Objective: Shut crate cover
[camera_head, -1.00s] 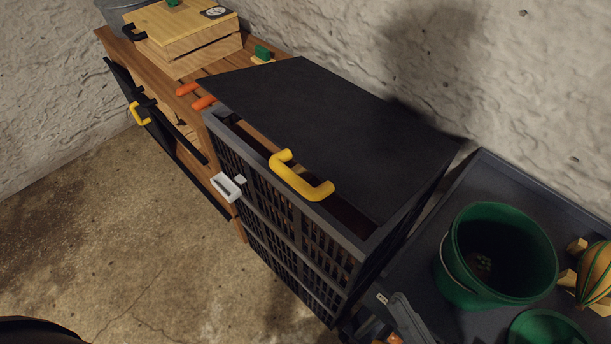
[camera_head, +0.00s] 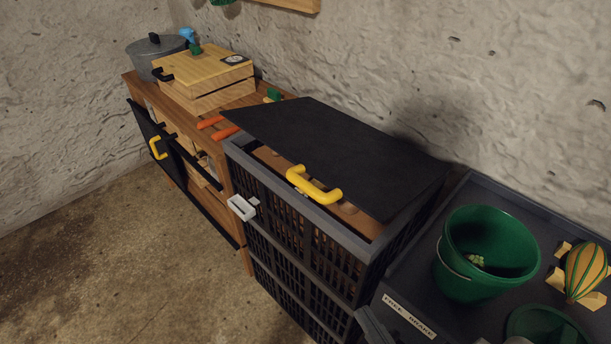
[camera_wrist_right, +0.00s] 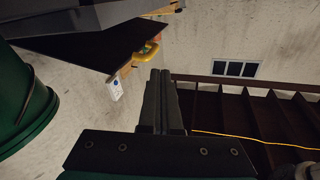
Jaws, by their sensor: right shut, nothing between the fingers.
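The crate (camera_head: 300,226) is a dark slatted box with a grey rim, in the middle of the head view. Its black cover (camera_head: 345,150) is hinged at the back and stands ajar, its front edge raised above the rim with a gap. A yellow handle (camera_head: 314,187) sits at the cover's front edge; it also shows in the right wrist view (camera_wrist_right: 147,50). A white latch (camera_head: 242,207) is on the crate's front. My right gripper (camera_wrist_right: 161,74) is shut and empty, apart from the cover; only a grey part shows low in the head view. My left gripper is out of view.
Right of the crate, a dark trolley top (camera_head: 400,303) holds a green bucket (camera_head: 485,255) and a striped balloon-shaped item (camera_head: 585,270). To the left, a wooden cabinet (camera_head: 240,172) carries a wooden box (camera_head: 205,75) and a pot (camera_head: 157,55). The floor (camera_head: 130,260) in front is clear.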

